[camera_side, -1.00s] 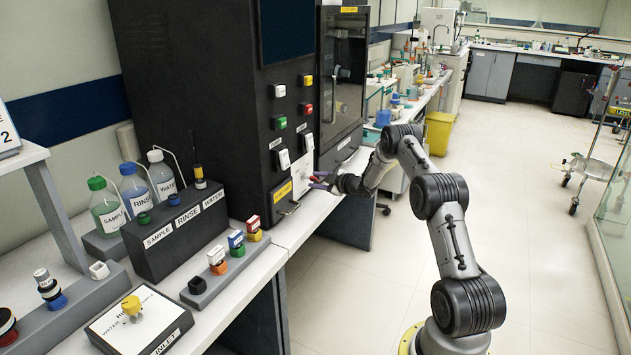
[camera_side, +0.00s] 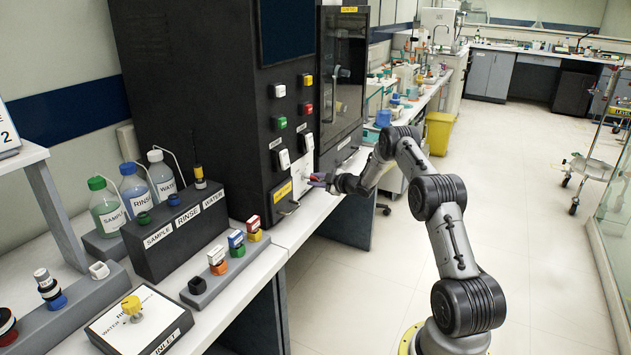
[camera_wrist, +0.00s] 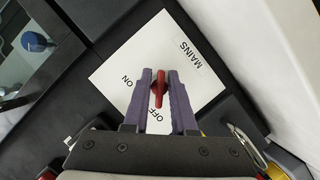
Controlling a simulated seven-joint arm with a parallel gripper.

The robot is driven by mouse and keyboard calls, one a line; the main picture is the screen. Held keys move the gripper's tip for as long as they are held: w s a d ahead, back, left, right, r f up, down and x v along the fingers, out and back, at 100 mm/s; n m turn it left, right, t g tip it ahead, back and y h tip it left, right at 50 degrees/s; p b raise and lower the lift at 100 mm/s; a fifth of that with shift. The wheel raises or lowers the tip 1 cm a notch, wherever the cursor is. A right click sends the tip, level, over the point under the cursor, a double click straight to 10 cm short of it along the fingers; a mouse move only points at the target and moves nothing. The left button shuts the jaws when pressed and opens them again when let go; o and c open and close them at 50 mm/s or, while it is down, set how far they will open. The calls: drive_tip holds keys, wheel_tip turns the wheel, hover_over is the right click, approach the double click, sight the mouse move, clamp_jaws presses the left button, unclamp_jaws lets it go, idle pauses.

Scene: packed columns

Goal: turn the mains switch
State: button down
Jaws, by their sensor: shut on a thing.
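The mains switch is a red handle (camera_wrist: 159,88) on a white plate (camera_wrist: 192,66) marked MAINS, ON and OFF. In the wrist view the handle stands between the purple fingers of my gripper (camera_wrist: 160,92), which is shut on it. The handle's lower end lies near the OFF label, and ON is to its upper left. In the side view the plate (camera_side: 301,176) is on the lower front of the black cabinet. My gripper (camera_side: 314,180) reaches it from the right, and the fingers hide most of the handle.
A metal handle (camera_side: 289,209) sticks out just below.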

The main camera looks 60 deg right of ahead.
drive_tip(key=shift+m, duration=0.3)
drive_tip(key=m+y, duration=0.1)
drive_tip(key=m, duration=0.1)
drive_tip(key=shift+m+g+y, duration=0.3)
drive_tip(key=shift+y, duration=0.1)
drive_tip(key=m+y, duration=0.2)
drive_tip(key=m, duration=0.1)
drive_tip(key=shift+a+f, duration=0.1)
drive_tip(key=m+y, duration=0.2)
drive_tip(key=m, duration=0.1)
drive_tip(key=shift+a+m+y, duration=0.1)
drive_tip(key=shift+m+y, duration=0.2)
drive_tip(key=shift+y, duration=0.1)
drive_tip(key=shift+m+y, duration=0.7)
drive_tip(key=shift+m, duration=0.6)
drive_tip(key=shift+t, duration=0.4)
drive_tip(key=c, duration=1)
unclamp_jaws()
drive_tip(key=shift+o, duration=0.2)
